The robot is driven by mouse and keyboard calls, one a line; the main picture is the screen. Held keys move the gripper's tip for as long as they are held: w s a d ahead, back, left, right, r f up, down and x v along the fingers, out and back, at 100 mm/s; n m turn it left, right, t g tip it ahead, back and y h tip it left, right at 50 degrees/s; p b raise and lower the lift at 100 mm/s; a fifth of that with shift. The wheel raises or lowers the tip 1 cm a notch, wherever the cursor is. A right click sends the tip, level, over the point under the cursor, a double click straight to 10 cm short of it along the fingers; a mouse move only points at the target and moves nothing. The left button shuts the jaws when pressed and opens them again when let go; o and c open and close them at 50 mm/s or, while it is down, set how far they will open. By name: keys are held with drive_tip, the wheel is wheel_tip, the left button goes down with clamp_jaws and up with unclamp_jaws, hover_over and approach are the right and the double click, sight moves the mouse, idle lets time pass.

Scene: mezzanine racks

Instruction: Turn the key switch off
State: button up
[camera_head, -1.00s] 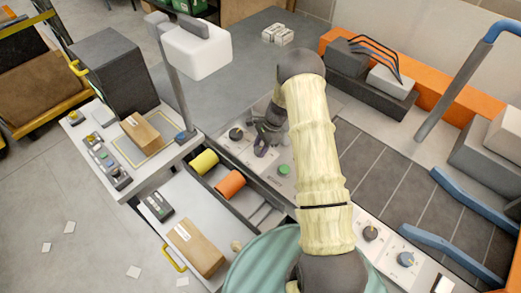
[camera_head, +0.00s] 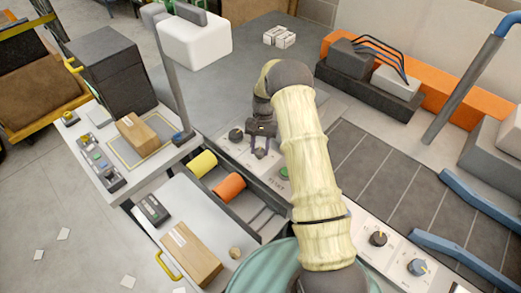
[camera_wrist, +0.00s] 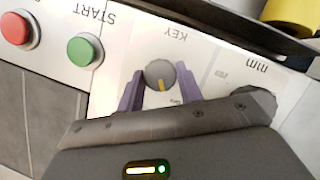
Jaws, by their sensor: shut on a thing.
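The key switch (camera_wrist: 157,73) is a round grey knob with a yellow mark, on a white panel under an upside-down "KEY" label in the wrist view. Its yellow mark points toward the bottom of that picture. My gripper (camera_wrist: 159,76) has its purple fingers on either side of the knob and is shut on it. In the head view my gripper (camera_head: 261,150) reaches down to the panel and mostly hides the knob. A small label near the right finger is partly covered.
A green START button (camera_wrist: 85,50) and a red button (camera_wrist: 15,29) sit beside the key switch. A dark dial (camera_head: 236,134) is on its other side. An open drawer with yellow (camera_head: 203,164) and orange (camera_head: 229,187) rolls lies in front of the panel.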

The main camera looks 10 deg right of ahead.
drive_tip(key=shift+w+a+n+h+b, duration=0.1)
drive_tip(key=shift+n+h+b, duration=0.35)
drive_tip(key=shift+n, duration=0.85)
drive_tip(key=o, duration=1)
drive_tip(key=b+v, duration=0.2)
drive_tip(key=v, duration=1.5)
drive_tip(key=shift+w+a+r, duration=0.15)
drive_tip(key=shift+w+a, duration=0.05)
